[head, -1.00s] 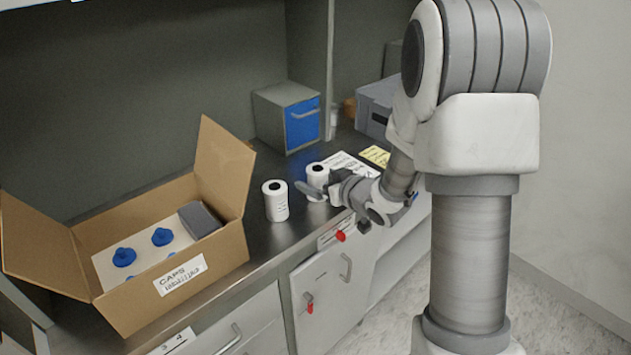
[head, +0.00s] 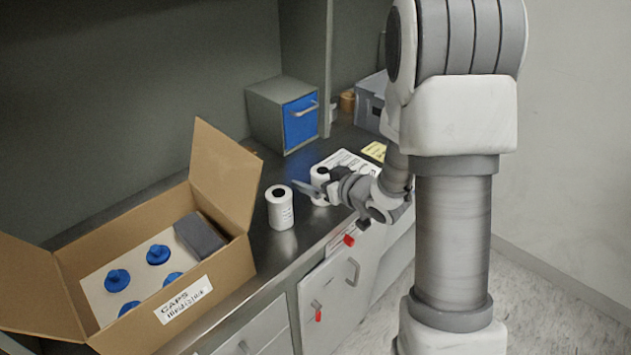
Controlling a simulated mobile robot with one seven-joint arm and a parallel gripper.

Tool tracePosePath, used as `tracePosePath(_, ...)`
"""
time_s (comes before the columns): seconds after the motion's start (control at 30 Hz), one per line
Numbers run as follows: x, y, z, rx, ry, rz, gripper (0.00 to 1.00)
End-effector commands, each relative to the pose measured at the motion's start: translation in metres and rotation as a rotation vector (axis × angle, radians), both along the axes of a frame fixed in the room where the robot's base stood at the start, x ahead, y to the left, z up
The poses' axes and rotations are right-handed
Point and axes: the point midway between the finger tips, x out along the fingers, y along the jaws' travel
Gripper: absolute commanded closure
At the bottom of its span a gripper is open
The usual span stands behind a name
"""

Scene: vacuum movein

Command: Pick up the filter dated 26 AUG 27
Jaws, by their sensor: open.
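Two white cylindrical filters with dark holes in their tops stand upright on the steel counter. The left filter (head: 281,210) stands clear, with small print on its side that is too small to read. The right filter (head: 319,178) is partly hidden behind my gripper. I cannot tell which one bears 26 AUG 27. My gripper (head: 306,191) is open and points left, in front of the right filter and just right of the left one. I cannot tell whether it touches the right filter.
An open cardboard box (head: 233,275) labelled CAPS, with blue caps inside, stands at the left. A grey cabinet with a blue drawer (head: 300,121) stands behind. A white sheet (head: 350,160) and a yellow note (head: 374,151) lie to the right. Cupboard doors with red tags are below the counter edge.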

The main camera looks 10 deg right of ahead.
Motion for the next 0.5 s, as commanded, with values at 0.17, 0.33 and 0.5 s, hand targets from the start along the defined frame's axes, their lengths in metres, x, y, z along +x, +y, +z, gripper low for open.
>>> tracePosePath(0.17,-0.0014,-0.0015,-0.0014,0.000,0.000,0.000,0.00)
tracePosePath(0.33,-0.0014,-0.0014,-0.0013,0.000,0.000,0.000,0.00)
tracePosePath(0.5,-0.0013,-0.0014,-0.0012,0.000,0.000,0.000,0.31)
